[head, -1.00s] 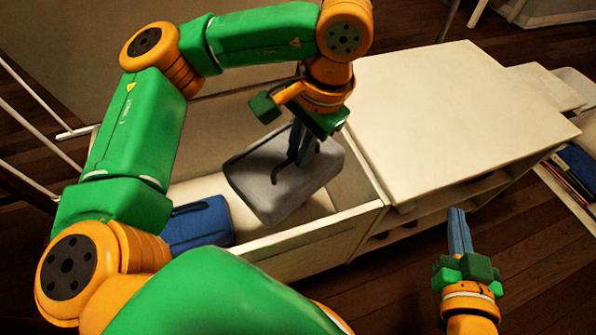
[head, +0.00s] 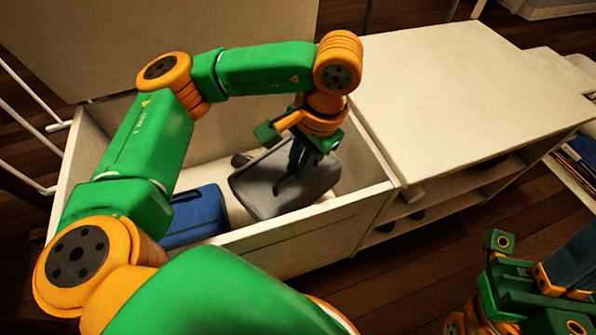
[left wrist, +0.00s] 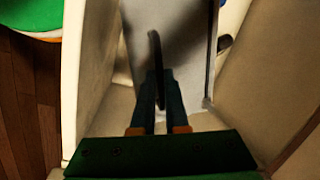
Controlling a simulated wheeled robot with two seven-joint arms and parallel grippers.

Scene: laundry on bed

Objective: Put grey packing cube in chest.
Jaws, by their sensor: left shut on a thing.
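The grey packing cube (head: 265,190) hangs tilted inside the open white chest (head: 310,240), towards its right end. My left gripper (head: 290,178) is shut on the cube's dark handle from above. In the left wrist view the two fingers (left wrist: 158,95) pinch the handle strap, with the grey cube (left wrist: 185,50) beyond them. Whether the cube's underside touches the chest floor is hidden. My right gripper (head: 545,275) is at the lower right, outside the chest, partly cut off by the frame; its fingers do not show clearly.
A blue packing cube (head: 197,215) lies in the chest, left of the grey one. The chest's lid (head: 200,30) stands open at the back. A white low cabinet (head: 450,90) adjoins the chest on the right. White rails (head: 25,115) stand at the left.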

